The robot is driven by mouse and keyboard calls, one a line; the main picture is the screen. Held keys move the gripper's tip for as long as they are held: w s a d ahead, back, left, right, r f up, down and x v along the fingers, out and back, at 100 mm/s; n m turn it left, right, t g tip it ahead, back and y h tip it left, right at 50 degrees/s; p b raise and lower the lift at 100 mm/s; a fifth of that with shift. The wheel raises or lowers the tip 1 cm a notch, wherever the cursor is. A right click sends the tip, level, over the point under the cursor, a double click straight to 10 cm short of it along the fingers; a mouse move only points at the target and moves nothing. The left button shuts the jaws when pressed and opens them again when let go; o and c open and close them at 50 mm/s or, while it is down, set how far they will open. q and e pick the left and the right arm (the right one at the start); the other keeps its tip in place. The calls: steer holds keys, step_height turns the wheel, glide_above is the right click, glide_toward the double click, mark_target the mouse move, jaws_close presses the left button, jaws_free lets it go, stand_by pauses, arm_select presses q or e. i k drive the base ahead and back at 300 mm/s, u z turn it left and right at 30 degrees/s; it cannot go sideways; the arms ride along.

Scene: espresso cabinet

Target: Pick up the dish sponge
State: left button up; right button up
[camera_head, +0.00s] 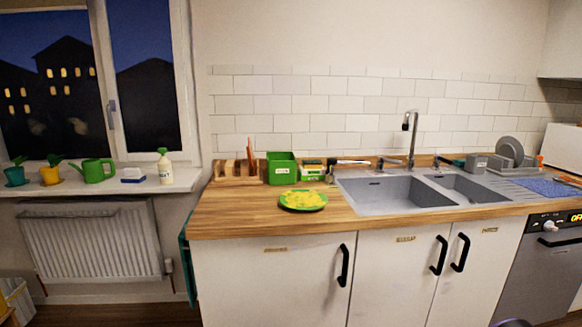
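Small green, yellow and white items that look like sponges (312,170) sit at the back of the wooden counter, between a green box and the sink. They are too small to make out exactly. A blue and white block (133,175) on the window sill may also be a sponge; I cannot tell. Neither of my grippers can be made out in the head view.
On the wooden counter (230,215) are a green plate with yellow stuff on it (303,200), a green box (282,169) and the grey sink (395,193) with its tap (412,135). A dish rack (510,160) stands right. The counter's front left is clear.

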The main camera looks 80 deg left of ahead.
mark_target(313, 164)
steer(key=k, duration=0.6)
steer(key=u, duration=1.7)
steer(key=i, duration=0.3)
steer(key=u, duration=0.05)
